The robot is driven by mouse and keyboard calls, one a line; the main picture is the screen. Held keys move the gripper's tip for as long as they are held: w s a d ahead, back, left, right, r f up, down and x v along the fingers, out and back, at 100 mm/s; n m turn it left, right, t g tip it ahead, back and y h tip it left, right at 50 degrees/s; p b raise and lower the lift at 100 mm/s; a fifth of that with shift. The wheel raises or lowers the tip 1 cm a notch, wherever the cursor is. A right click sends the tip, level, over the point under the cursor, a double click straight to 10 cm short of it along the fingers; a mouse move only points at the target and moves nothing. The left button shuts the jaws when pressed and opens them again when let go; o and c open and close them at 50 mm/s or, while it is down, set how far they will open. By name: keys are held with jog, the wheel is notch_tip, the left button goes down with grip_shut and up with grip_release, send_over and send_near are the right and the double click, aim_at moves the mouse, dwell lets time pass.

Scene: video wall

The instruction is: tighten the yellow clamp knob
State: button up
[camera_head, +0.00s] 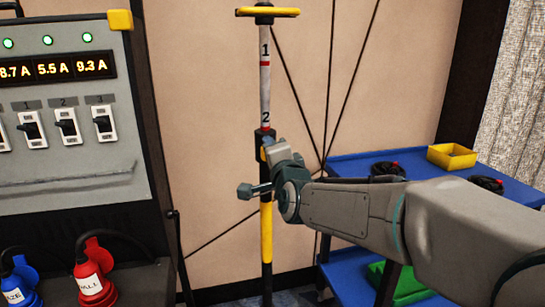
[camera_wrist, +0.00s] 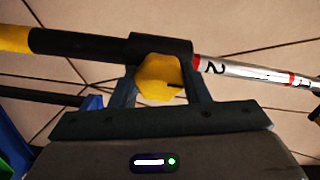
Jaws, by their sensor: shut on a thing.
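The yellow clamp knob (camera_wrist: 158,80) shows in the wrist view, in front of the dark clamp collar (camera_wrist: 108,46) on a pole. My gripper (camera_wrist: 163,72) has one finger on each side of the knob and is shut on it. In the head view the pole stands upright, with a white upper tube (camera_head: 265,85) marked 1 and 2 with red bands, and a yellow lower section (camera_head: 266,232). My gripper is at the collar just below the 2.
A panel (camera_head: 60,180) with lit readouts and switches stands at left, with blue (camera_head: 20,275) and red (camera_head: 95,280) plugs below. A blue shelf cart (camera_head: 345,165) at right holds a yellow bin (camera_head: 451,156) and dark coils.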

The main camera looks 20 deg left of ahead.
jog(key=o, duration=1)
jog(key=p+v, duration=0.1)
jog(key=v, duration=1.2)
jog(key=shift+s+d, duration=0.25)
jog(key=shift+d, duration=0.1)
